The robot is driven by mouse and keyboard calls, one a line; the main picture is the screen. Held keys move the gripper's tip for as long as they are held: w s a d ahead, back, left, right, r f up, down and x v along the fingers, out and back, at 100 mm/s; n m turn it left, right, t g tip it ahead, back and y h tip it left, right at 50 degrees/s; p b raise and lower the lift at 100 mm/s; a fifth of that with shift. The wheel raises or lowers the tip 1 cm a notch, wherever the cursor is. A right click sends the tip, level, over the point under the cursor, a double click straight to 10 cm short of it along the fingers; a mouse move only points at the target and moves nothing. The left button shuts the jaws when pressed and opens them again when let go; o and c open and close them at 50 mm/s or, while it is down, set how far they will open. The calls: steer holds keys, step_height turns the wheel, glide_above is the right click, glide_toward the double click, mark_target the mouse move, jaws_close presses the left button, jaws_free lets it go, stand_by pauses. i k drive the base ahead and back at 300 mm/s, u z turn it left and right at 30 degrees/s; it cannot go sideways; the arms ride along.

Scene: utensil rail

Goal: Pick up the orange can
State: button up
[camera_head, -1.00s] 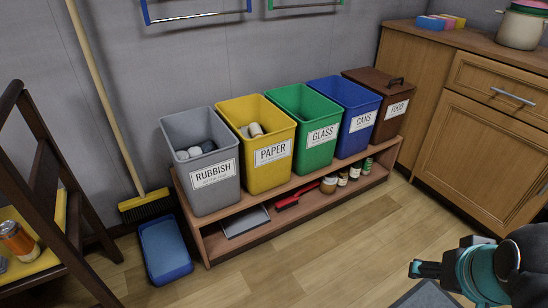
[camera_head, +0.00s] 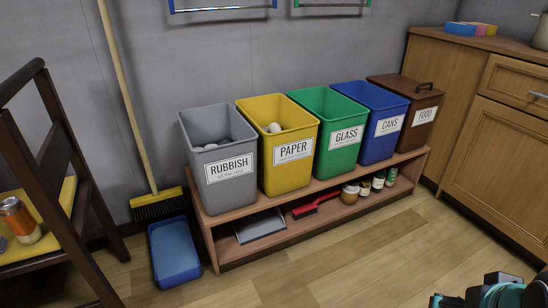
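My gripper (camera_head: 438,301) shows only in part at the bottom right corner, far from the can. Its fingertips are cut off by the frame edge, so I cannot tell if it is open or shut.
Rubbish (camera_head: 217,160), paper (camera_head: 277,145), glass, cans and food bins stand on a low wooden shelf (camera_head: 250,211). A broom (camera_head: 158,203) leans on the wall above a blue tub (camera_head: 174,250). A wooden cabinet (camera_head: 500,140) is at right. The middle floor is clear.

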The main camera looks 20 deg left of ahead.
mark_target(15, 212)
steer(key=u, duration=2.2)
steer(key=i, duration=0.75)
steer(key=u, duration=0.1)
